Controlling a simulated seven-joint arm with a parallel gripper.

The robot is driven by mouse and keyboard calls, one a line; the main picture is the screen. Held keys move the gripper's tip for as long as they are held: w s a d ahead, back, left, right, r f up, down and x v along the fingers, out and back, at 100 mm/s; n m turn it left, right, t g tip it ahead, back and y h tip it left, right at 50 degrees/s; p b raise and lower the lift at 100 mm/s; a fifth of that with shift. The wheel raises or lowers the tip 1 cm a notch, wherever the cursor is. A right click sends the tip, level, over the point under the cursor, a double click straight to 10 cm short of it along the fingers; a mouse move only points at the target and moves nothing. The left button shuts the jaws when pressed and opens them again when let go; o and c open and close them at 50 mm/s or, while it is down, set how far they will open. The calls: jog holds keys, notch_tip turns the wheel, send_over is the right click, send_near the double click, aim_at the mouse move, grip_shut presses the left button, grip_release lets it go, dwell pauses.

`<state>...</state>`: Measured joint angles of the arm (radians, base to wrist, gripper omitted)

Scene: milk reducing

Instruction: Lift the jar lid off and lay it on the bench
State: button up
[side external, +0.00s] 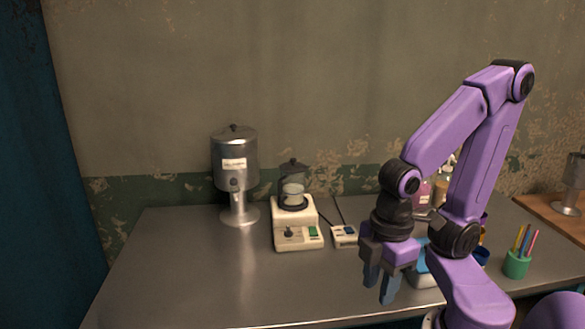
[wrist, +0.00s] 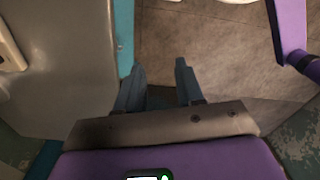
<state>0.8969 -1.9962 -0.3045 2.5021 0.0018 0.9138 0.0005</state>
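The jar (side external: 292,190) is a clear glass vessel with whitish contents, standing upright on a cream stirrer base (side external: 298,237) at the middle back of the bench. Its dark lid (side external: 292,166) with a small knob sits on top. The steel bench (side external: 200,275) has bare surface in front of and left of the base. My gripper (side external: 379,291) points down near the bench's front, right of and nearer the camera than the jar. Its two fingers are apart and empty; they also show apart in the wrist view (wrist: 157,72). The jar is not seen in the wrist view.
A steel dispenser tank (side external: 234,170) on a stand is left of the jar. A small device with a display (side external: 344,236) and thin rods is right of the base. A green pen cup (side external: 516,265) and bottles (side external: 440,190) stand at the right, partly behind my arm.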

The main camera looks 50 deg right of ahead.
jog(key=shift+o, duration=1.2)
jog(key=n+t+h, duration=0.9)
jog(key=n+h, duration=0.3)
jog(key=h, duration=0.2)
send_near(293, 161)
jog(key=x, duration=1.1)
grip_shut()
